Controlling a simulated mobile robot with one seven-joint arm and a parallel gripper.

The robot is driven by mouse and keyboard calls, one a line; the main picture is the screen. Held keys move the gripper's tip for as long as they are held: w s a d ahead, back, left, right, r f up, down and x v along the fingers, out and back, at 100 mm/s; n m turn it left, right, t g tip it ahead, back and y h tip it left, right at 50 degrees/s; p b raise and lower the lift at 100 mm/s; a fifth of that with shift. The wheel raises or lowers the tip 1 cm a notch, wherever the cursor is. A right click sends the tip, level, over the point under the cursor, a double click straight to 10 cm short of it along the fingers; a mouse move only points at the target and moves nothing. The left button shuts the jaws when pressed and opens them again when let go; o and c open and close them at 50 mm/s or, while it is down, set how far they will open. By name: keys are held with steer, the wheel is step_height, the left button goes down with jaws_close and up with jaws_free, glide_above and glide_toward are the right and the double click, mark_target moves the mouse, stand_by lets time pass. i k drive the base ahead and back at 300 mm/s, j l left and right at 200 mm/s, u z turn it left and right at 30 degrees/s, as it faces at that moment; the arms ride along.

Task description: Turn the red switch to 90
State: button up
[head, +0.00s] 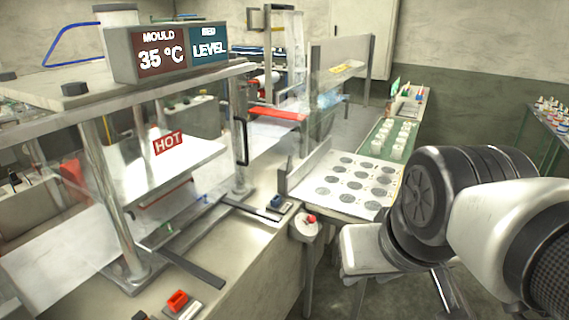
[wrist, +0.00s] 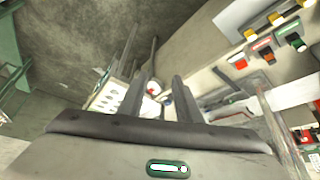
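The red switch (head: 177,301) is a raised red lever on a small pale plate, low on the bench's near edge in the head view. Its exact angle is hard to read, and I see no readable scale there. A blue switch (head: 276,202) sits farther along the bench. My gripper (wrist: 158,78) shows in the wrist view as two dark fingers standing apart with nothing between them. It is away from the red switch. Several red and coloured controls (wrist: 262,43) show at the wrist view's upper right; I cannot tell whether the red switch is among them.
A press with clear guards (head: 120,190) and a HOT sign (head: 168,143) stands left; its display (head: 160,52) reads MOULD 35 °C. A red button on a pale housing (head: 305,229) is at the bench edge. A sheet with dark discs (head: 340,200) lies beyond. My arm fills the right.

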mark_target(311, 219)
steer(key=i+l+u, duration=0.3)
steer(key=l, duration=0.25)
steer(key=i+l+u, duration=0.3)
steer(key=l, duration=0.35)
steer(key=i+l+u, duration=0.15)
steer(key=l, duration=0.25)
steer(key=i, duration=0.1)
